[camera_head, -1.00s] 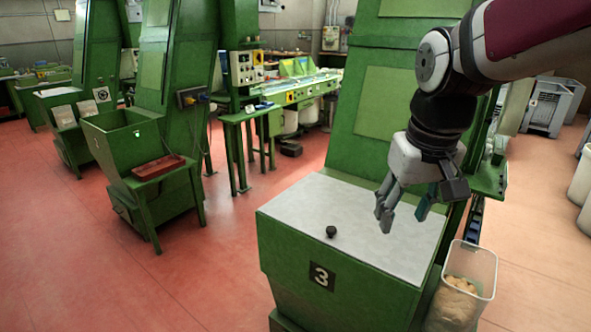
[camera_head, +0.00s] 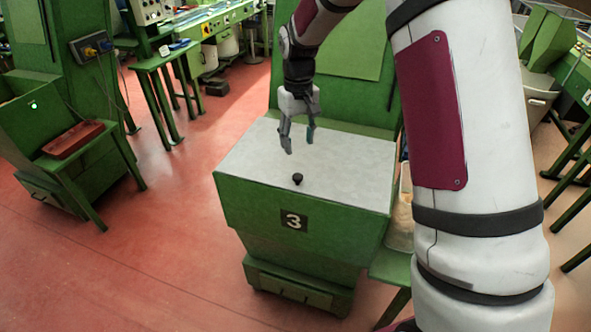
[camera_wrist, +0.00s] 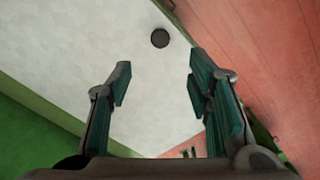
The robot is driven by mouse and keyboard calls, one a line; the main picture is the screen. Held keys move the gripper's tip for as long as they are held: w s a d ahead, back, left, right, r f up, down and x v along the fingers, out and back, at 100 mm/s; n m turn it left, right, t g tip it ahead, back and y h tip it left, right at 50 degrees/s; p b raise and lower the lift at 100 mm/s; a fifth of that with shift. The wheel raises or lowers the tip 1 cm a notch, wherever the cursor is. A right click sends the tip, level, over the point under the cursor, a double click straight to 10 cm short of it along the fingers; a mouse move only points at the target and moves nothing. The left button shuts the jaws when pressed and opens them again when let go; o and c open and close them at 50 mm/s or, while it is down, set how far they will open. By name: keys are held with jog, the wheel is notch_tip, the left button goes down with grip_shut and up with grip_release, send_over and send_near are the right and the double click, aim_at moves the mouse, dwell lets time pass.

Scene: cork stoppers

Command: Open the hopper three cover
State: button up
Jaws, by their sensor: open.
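The hopper three cover (camera_head: 252,153) is a flat, pale grey lid lying shut on top of the green hopper (camera_head: 340,238) marked with a "3" plate (camera_head: 293,221). A small black knob (camera_head: 298,179) stands on the lid near its front edge. My gripper (camera_head: 301,150) is above the lid, behind the knob, with its fingers apart and nothing between them. In the wrist view the knob (camera_wrist: 160,38) shows beyond the open fingertips, near the lid's edge, with the pale lid (camera_wrist: 95,45) below.
My arm covers much of the right side of the head view. A partly hidden clear bin (camera_head: 401,212) stands right of the hopper. Another green hopper with a red tray (camera_head: 73,139) is at left. Red floor between them is open.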

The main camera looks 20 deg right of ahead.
aim_at(298, 176)
notch_tip(298, 176, down, 12)
jog(key=shift+p, duration=1.05)
jog(key=shift+c, duration=0.2)
grip_shut()
